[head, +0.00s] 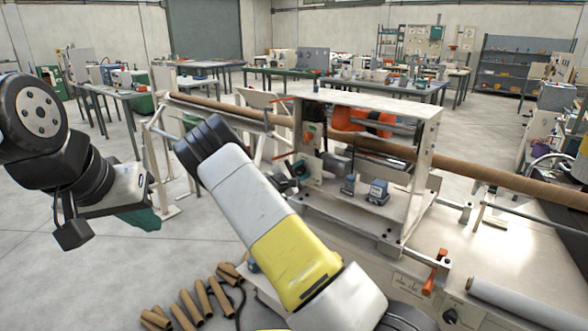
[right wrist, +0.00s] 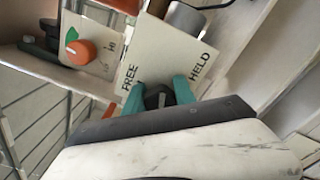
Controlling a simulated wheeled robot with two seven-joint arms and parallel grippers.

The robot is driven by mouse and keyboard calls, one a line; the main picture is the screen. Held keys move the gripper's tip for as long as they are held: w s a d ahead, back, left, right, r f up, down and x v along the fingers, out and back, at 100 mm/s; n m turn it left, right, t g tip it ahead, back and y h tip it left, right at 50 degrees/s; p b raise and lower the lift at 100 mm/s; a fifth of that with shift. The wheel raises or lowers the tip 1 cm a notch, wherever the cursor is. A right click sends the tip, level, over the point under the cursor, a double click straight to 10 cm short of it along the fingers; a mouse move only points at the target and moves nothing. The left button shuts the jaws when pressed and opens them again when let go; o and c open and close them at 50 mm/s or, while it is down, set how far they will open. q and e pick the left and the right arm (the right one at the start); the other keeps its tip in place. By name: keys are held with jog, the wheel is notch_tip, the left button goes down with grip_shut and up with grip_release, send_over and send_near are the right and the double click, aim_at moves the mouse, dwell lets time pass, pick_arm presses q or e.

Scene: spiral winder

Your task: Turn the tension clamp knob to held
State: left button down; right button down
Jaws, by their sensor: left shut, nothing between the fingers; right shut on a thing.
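The tension clamp knob (right wrist: 158,98) is small and black. It sits at the lower edge of a pale plate (right wrist: 152,55) printed FREE on the left and HELD on the right. My right gripper (right wrist: 159,90) has its teal fingers on both sides of the knob, shut on it. Its palm hides the knob's lower part, and I cannot tell where the knob points. In the head view this gripper is largely hidden by my right arm. My left gripper (head: 140,217) is shut and empty, hanging over open floor at the left, away from the machine.
An orange knob (right wrist: 82,52) on a neighbouring plate is close to the left. Loose cardboard tubes (head: 190,305) lie below. Floor at left is clear.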

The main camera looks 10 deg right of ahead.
aim_at(299, 173)
jog(key=m, duration=0.5)
jog(key=shift+f+m, duration=0.15)
jog(key=shift+m, duration=0.15)
jog(key=shift+f+m, duration=0.15)
jog(key=shift+m, duration=2.05)
jog(key=c, duration=1)
grip_release()
jog(key=shift+c, duration=0.2)
jog(key=shift+s, duration=0.1)
jog(key=v, duration=0.7)
jog(key=shift+s+a, duration=0.2)
jog(key=shift+a, duration=0.1)
